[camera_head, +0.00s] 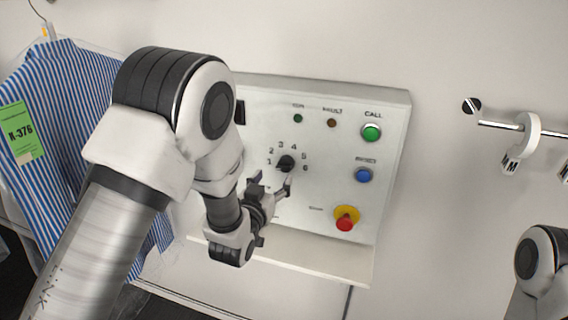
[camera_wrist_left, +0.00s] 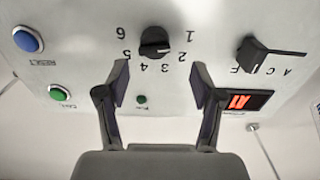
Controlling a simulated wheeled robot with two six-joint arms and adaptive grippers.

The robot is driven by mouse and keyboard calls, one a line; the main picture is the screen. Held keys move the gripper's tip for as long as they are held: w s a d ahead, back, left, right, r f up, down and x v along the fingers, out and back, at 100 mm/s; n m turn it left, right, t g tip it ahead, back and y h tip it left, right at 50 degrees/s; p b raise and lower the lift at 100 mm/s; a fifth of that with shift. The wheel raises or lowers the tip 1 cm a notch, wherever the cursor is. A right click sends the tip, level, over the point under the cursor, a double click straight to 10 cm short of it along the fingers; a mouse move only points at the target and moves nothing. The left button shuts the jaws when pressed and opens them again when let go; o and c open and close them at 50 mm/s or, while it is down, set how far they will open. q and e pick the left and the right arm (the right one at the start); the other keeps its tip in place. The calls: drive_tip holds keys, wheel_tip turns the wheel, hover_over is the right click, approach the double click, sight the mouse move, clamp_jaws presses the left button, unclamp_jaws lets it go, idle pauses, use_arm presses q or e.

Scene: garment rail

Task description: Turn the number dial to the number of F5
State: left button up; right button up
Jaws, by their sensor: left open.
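The number dial (camera_head: 287,163) is a black knob on the white control panel, ringed by the numbers 1 to 6. It shows upside down in the left wrist view (camera_wrist_left: 155,42); its exact setting is hard to tell. My left gripper (camera_head: 273,182) is open and empty just below the dial in the head view. In the wrist view its two fingers (camera_wrist_left: 161,78) are apart, with the dial beyond the gap between them.
The panel (camera_head: 385,135) also carries a green button (camera_head: 371,132), a blue button (camera_head: 363,175) and a red emergency knob (camera_head: 346,219) on yellow. A bagged striped shirt (camera_head: 75,80) with a green tag (camera_head: 22,133) hangs left. A rail (camera_head: 500,127) is at right.

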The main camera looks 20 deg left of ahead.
sight(283, 169)
use_arm(q)
drive_tip(key=w+p, duration=0.1)
drive_tip(key=w, duration=0.2)
drive_tip(key=w+d+p, duration=0.1)
drive_tip(key=w, duration=0.1)
drive_tip(key=shift+w+d, duration=0.2)
drive_tip(key=shift+w, duration=0.2)
drive_tip(key=shift+a, duration=0.35)
drive_tip(key=shift+c, duration=0.4)
drive_tip(key=shift+f, duration=0.1)
drive_tip(key=c, duration=0.5)
drive_tip(key=shift+d, duration=0.15)
drive_tip(key=c, duration=0.5)
drive_tip(key=shift+c, duration=0.2)
